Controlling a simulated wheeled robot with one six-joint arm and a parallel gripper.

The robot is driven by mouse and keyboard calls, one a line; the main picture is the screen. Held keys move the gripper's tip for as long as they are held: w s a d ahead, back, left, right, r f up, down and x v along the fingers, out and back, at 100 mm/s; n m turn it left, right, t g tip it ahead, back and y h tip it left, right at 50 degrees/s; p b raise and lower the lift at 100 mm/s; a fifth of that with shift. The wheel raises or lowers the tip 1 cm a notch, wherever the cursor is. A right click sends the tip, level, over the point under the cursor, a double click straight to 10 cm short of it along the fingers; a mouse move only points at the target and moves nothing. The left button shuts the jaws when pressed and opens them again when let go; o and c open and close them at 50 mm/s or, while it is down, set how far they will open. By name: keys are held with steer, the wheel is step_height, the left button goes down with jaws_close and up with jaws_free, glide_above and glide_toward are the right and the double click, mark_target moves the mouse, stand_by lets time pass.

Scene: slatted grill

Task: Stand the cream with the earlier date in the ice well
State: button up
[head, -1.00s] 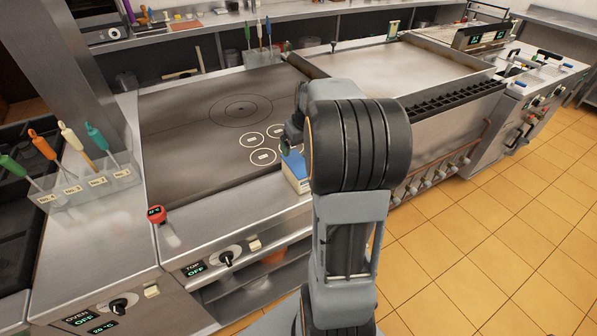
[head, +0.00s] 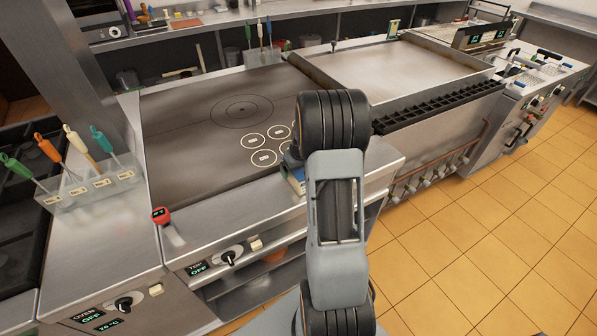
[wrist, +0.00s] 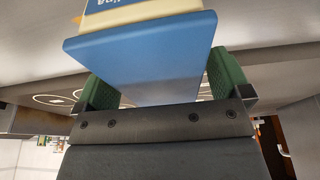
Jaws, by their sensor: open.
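A carton with a blue top (wrist: 140,55) and a cream-coloured body (wrist: 140,12) with partly cut-off lettering shows in the wrist view. In the head view the carton (head: 296,186) is at the front edge of the flat dark cooktop, mostly hidden by my arm. My gripper (wrist: 158,82) is open, with one green finger pad on each side of the blue part. I cannot tell whether the pads touch it. No date is readable. I cannot make out an ice well or a second cream.
The dark cooktop (head: 190,150) has marked white rings and is largely clear. A clear rack (head: 95,190) of coloured-handled tools stands at left. A red-topped gadget (head: 161,216) sits at the front edge. A steel griddle (head: 400,72) lies beyond at right.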

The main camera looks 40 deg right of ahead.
steer(key=shift+w+f, duration=0.1)
steer(key=shift+f, duration=0.35)
steer(key=shift+c, duration=0.4)
steer(key=c, duration=1.2)
steer(key=shift+c, duration=0.8)
steer(key=shift+r, duration=0.15)
